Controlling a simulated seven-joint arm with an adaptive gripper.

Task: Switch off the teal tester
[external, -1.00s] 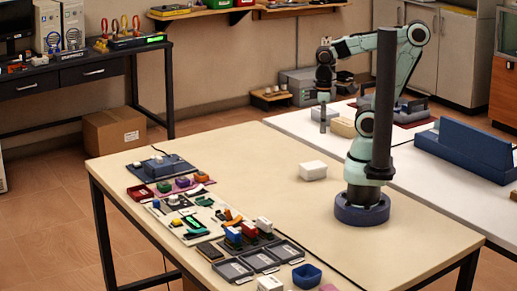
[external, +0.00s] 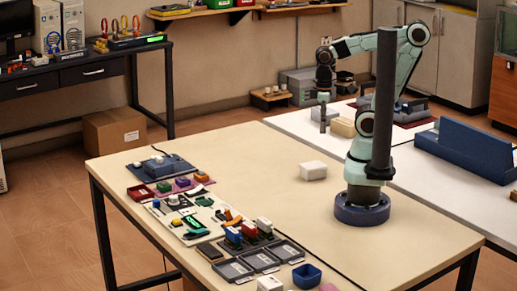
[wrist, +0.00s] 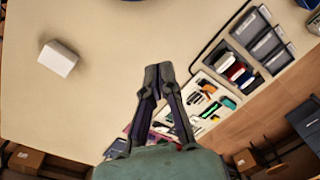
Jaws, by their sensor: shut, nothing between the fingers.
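A small teal and dark device (external: 194,223), which looks like the teal tester, lies on the white panel (external: 165,217) at the front left of the table. In the wrist view a teal patch (wrist: 228,103) shows on the panel, right of my fingers. Its switch is too small to read. My gripper (external: 322,128) points down, high and well away from the panel, toward the back of the table in the external view. In the wrist view my gripper (wrist: 158,70) has its fingertips together, with nothing between them.
A white box (external: 313,170) stands alone on the table near my base. Grey trays (external: 233,269), red, blue and white blocks, and a blue bin (external: 306,275) crowd beside the panel. A blue device (external: 160,165) lies behind it. The table's middle is clear.

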